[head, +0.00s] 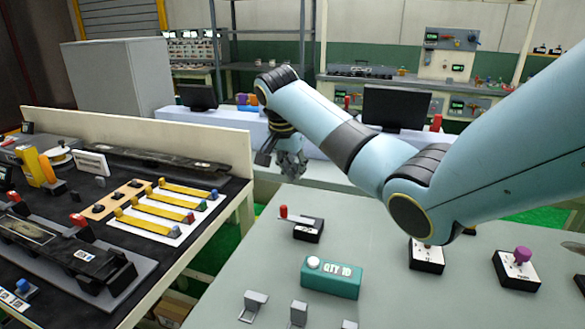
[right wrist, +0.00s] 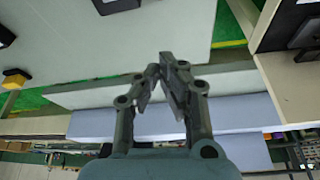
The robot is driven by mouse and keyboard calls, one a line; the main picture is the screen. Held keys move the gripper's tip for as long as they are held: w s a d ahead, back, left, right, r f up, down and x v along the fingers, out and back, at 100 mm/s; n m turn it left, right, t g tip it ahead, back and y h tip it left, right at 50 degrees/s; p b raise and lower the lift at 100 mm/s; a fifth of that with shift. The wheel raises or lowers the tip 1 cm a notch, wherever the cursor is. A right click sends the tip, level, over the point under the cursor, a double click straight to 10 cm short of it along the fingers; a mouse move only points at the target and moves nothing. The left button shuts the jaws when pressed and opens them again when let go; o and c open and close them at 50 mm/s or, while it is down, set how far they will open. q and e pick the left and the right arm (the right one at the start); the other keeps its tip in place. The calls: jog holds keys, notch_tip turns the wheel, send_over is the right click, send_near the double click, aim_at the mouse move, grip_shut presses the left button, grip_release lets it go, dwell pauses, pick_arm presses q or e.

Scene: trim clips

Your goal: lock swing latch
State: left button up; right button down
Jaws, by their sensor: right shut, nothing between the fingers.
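My right gripper (head: 290,163) is above the far edge of the grey table (head: 235,260), pointing down. In the right wrist view its fingers (right wrist: 167,72) are drawn together with nothing between them. On the table, a small black unit (head: 308,230) has a white top plate and a red-tipped lever (head: 284,212) at its left end. The gripper is beyond this unit and apart from it. Small grey metal brackets (head: 253,305) (head: 298,313) stand at the near edge. I cannot tell for sure which piece is the swing latch. My left gripper is not in view.
A green box (head: 331,278) marked QTY 10 stands mid-table. To its right are a black-and-white switch unit (head: 427,257) and one with a purple knob (head: 517,270). A bench at left holds yellow strips (head: 170,203). The table's left part is clear.

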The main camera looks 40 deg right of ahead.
jog(key=x, duration=0.6)
jog(key=a, duration=0.1)
jog(key=s+a+p, duration=0.1)
jog(key=shift+a+f, duration=0.15)
jog(key=shift+a, duration=0.25)
jog(key=shift+s+a, duration=0.1)
jog(key=shift+a, duration=0.25)
jog(key=shift+a+f, duration=0.1)
jog(key=shift+p, duration=0.3)
